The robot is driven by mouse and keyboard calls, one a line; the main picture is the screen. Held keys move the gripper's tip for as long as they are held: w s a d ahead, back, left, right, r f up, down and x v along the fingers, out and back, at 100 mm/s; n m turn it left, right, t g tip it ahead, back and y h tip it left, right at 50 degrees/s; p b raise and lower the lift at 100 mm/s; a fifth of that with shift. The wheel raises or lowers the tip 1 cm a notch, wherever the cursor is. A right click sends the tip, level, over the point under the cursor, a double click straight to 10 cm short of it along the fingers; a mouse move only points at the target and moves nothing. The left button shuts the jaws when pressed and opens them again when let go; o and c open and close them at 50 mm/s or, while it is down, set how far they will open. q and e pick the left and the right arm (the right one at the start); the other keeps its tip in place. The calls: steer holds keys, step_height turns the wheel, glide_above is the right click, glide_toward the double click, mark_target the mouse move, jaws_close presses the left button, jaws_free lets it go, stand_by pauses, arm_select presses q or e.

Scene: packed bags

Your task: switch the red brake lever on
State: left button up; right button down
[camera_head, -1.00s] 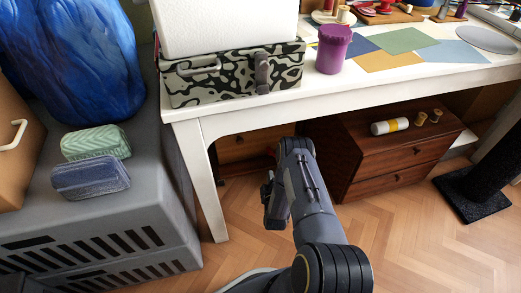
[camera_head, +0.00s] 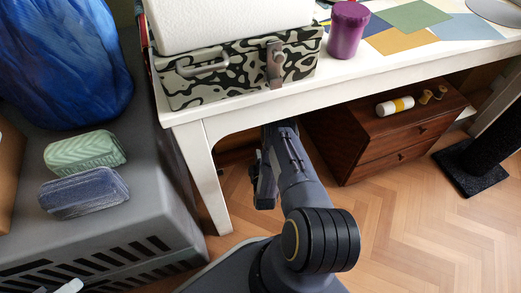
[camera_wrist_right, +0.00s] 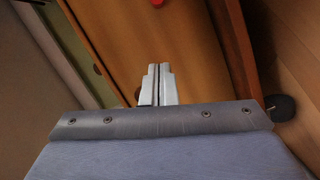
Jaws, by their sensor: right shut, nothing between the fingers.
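My right arm reaches under the white table (camera_head: 215,120) in the head view, and its fingertips are hidden there. In the right wrist view my right gripper (camera_wrist_right: 157,70) is shut and empty, pointing at an orange-brown wooden panel (camera_wrist_right: 125,30). A small red piece (camera_wrist_right: 157,3) shows at the top edge of that view, ahead of the fingers and apart from them. I cannot tell whether either is the brake lever. No red lever shows in the head view.
A brown drawer chest (camera_head: 365,135) stands under the table, right of my arm. A grey crate (camera_head: 130,225) with two soft cases on top stands at left. A patterned box (camera_head: 215,80) and purple cup (camera_head: 347,30) are on the table.

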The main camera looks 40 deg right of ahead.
steer(key=b+x, duration=0.4)
steer(key=x, duration=0.5)
steer(key=shift+f, duration=0.2)
steer(key=shift+s+d+f+b, duration=0.2)
steer(key=shift+d+b, duration=0.05)
steer(key=shift+d, duration=0.3)
steer(key=shift+s+d+f+b, duration=0.2)
steer(key=shift+s+d+f, duration=0.05)
steer(key=shift+d, duration=0.35)
steer(key=shift+s+d+f, duration=0.1)
steer(key=shift+s+d, duration=0.1)
steer(key=shift+d, duration=0.35)
